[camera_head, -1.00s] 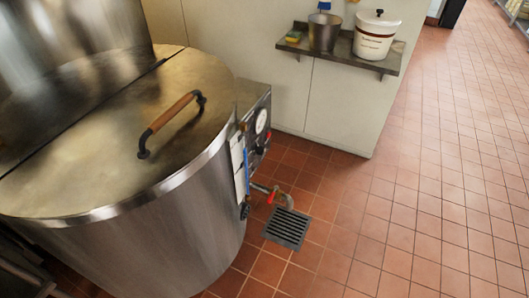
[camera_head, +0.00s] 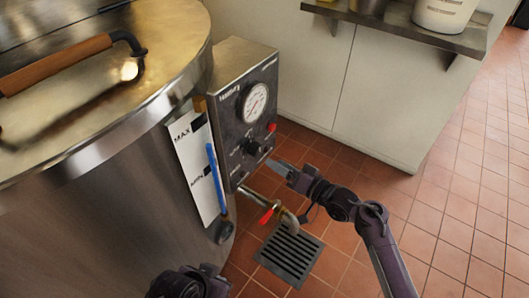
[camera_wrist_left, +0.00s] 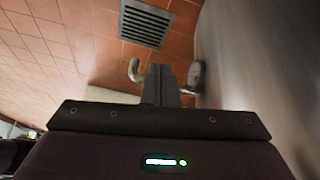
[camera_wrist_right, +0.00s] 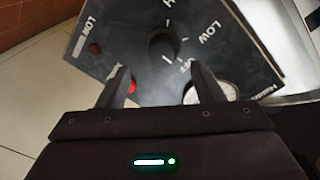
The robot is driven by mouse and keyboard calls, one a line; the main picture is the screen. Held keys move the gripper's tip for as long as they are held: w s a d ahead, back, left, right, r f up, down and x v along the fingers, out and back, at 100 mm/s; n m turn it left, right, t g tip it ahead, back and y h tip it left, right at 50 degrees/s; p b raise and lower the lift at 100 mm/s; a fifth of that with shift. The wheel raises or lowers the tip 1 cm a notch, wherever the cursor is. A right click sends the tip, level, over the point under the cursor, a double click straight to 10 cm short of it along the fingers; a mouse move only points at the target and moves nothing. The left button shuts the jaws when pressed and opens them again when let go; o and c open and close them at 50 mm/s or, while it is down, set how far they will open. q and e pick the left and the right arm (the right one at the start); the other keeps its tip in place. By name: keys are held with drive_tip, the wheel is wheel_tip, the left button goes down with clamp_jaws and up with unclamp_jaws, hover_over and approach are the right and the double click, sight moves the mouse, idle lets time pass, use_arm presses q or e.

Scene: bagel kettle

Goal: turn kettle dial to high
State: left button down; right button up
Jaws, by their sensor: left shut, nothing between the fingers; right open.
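The kettle (camera_head: 100,220) is a large steel drum at the left of the head view. The black kettle dial (camera_head: 253,147) is on the front of its grey control box (camera_head: 225,125), below a round gauge. My right gripper (camera_head: 277,165) is open in front of the box, close to the dial. In the right wrist view the dial (camera_wrist_right: 162,47) lies beyond the gap between the open fingers (camera_wrist_right: 162,78), with nothing held. LOW markings show around it; its exact setting is unclear. My left gripper (camera_wrist_left: 160,84) is shut and empty in the left wrist view, beside the kettle wall.
A red lamp (camera_head: 271,128) is right of the dial. A white level strip with a blue bar (camera_head: 215,178) is on the kettle. A drain pipe with a red handle (camera_head: 266,216) sticks out above a floor grate (camera_head: 290,255). The tiled floor at right is clear.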

sight(259, 153)
drive_tip(key=b+x, duration=0.1)
drive_tip(key=x, duration=0.6)
drive_tip(key=shift+s+b, duration=0.15)
drive_tip(key=shift+b, duration=0.2)
use_arm(q)
drive_tip(key=shift+w+d+r+t+h, duration=0.1)
drive_tip(key=shift+w+d+t+h, duration=0.1)
drive_tip(key=shift+d+t+h, duration=0.3)
drive_tip(key=shift+w+d+r+t+h, duration=0.1)
drive_tip(key=shift+w+d+t, duration=0.15)
drive_tip(key=shift+d, duration=0.4)
use_arm(e)
drive_tip(key=shift+w+a+r, duration=0.1)
drive_tip(key=shift+w+a, duration=0.15)
drive_tip(key=shift+a, duration=0.1)
drive_tip(key=shift+c, duration=0.4)
drive_tip(key=c, duration=0.9)
